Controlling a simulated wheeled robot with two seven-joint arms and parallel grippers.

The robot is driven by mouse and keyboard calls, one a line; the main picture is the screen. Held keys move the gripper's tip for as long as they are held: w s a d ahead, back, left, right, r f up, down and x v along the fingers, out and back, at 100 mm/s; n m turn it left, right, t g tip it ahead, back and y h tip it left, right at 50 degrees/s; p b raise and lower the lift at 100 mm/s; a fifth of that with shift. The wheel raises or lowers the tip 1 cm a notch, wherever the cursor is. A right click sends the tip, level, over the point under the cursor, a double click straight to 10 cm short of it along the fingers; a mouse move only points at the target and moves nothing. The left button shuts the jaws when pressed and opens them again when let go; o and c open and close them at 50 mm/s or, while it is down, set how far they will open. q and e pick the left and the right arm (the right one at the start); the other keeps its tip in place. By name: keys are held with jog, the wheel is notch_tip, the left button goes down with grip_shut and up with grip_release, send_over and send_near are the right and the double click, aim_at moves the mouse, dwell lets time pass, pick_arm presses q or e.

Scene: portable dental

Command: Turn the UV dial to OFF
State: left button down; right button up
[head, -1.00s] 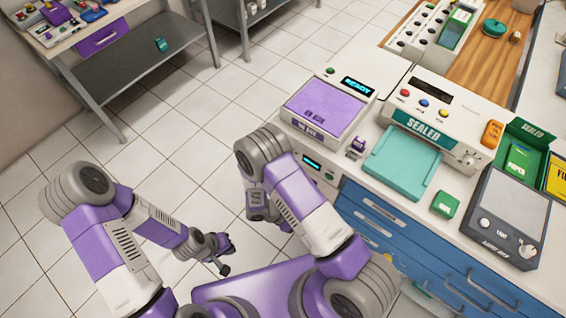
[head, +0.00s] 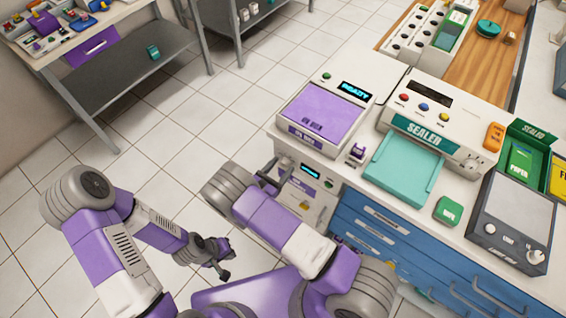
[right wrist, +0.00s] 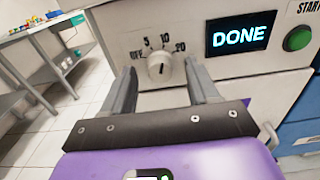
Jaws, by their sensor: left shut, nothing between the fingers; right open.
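The UV dial (right wrist: 160,67) is a pale round knob on a light front panel in the right wrist view. OFF, 5, 10 and 20 are printed in an arc above it. Its small dark mark seems to point roughly toward 10. My right gripper (right wrist: 160,84) is open, with one finger on each side of the dial; I cannot tell whether they touch it. In the head view my right gripper (head: 270,176) is beside the UV unit's front (head: 300,192), and the dial is hidden there. My left gripper (head: 220,256) is shut and empty, low over the floor.
A display (right wrist: 238,35) reading DONE and a green button (right wrist: 297,38) are right of the dial. Above the unit are a counter with a purple-topped device (head: 325,118) and a sealer (head: 423,133). Blue drawers (head: 385,235) stand at right. Open floor lies left.

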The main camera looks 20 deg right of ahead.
jog(key=shift+w+d, duration=0.15)
jog(key=shift+d, duration=0.15)
jog(key=c, duration=1)
jog(key=shift+c, duration=0.2)
